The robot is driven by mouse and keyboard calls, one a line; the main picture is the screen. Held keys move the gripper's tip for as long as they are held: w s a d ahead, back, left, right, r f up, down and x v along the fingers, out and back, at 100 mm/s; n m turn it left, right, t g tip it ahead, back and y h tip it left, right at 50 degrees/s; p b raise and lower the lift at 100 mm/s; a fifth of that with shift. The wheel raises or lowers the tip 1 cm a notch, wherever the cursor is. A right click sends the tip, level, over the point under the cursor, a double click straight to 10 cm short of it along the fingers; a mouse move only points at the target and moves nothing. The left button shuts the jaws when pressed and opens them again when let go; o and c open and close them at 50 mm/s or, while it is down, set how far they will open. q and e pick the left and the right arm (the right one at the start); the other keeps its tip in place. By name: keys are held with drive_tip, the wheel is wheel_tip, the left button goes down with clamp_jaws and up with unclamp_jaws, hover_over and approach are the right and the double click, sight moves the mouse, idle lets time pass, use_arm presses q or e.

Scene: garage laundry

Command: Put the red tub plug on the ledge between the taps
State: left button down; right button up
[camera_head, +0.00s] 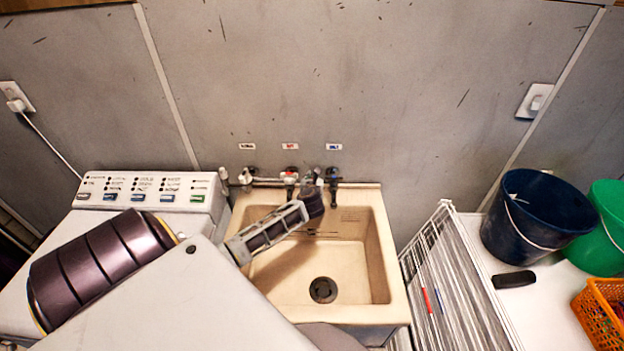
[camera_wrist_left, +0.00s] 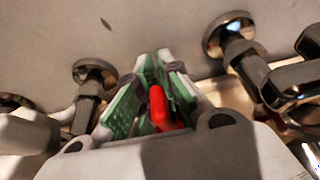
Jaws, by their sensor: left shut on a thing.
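My left gripper (camera_head: 313,180) reaches over the sink to the taps at its back. In the left wrist view its green-lined fingers (camera_wrist_left: 157,85) are shut on the red tub plug (camera_wrist_left: 157,106), which shows as a narrow red piece between them. The plug is hidden in the head view. The ledge (camera_head: 362,187) is the sink's back rim below the wall. Taps stand along it: a left one (camera_head: 246,176), a middle one (camera_head: 290,178) and a right one (camera_head: 333,177). In the wrist view, a tap rises on each side of the fingers, left (camera_wrist_left: 90,92) and right (camera_wrist_left: 238,45).
The beige sink (camera_head: 396,290) has an open drain (camera_head: 323,290). A white machine (camera_head: 90,215) stands left. A wire drying rack (camera_head: 440,270) is close on the right, then a dark blue bucket (camera_head: 535,220), a green bucket (camera_head: 607,235) and an orange basket (camera_head: 600,315).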

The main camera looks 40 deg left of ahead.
use_arm(q)
drive_tip(key=shift+f, duration=0.25)
drive_tip(key=c, duration=1.6)
unclamp_jaws()
drive_tip(key=shift+r, duration=0.15)
drive_tip(key=shift+v, duration=1)
drive_tip(key=b+v, duration=0.1)
drive_tip(key=v, duration=0.9)
drive_tip(key=shift+b, duration=0.4)
